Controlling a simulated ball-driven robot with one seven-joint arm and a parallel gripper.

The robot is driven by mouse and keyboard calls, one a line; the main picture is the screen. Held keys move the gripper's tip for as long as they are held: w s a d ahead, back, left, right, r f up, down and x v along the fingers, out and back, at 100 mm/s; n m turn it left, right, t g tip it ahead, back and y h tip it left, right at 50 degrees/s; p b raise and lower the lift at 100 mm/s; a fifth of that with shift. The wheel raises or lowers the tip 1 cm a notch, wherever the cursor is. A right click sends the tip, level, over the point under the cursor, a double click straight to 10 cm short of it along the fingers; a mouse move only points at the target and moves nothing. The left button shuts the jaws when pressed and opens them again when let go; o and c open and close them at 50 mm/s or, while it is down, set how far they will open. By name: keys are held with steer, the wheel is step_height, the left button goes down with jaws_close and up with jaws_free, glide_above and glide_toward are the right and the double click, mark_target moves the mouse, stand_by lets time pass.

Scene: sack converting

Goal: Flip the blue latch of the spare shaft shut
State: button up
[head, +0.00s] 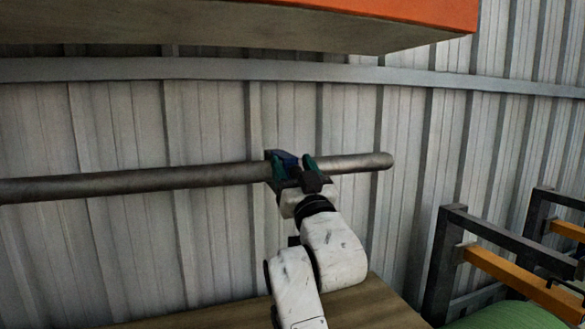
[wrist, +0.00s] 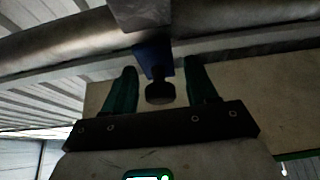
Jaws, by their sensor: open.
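The spare shaft (head: 130,181) is a long grey metal bar that runs level in front of the wall. It also crosses the top of the wrist view (wrist: 60,50). The blue latch (head: 289,158) sits at the shaft, left of its free right end. In the wrist view the blue latch (wrist: 152,57) hangs below a grey metal block (wrist: 142,14) and a dark round knob (wrist: 160,93) shows at its lower end. My gripper (head: 295,166) is open, with its green fingers on either side of the latch and knob. Gaps show between the knob and both fingers (wrist: 161,66).
A corrugated metal wall (head: 210,120) stands close behind the shaft. An orange-edged slab (head: 400,12) hangs overhead. A wooden surface (head: 375,308) lies below my arm. A dark rack with orange bars (head: 515,280) and a green rounded thing (head: 505,317) stand at right.

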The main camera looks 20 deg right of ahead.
steer(key=b+v, duration=0.1)
steer(key=v, duration=0.9)
steer(key=shift+f, duration=0.2)
steer(key=shift+s, duration=0.15)
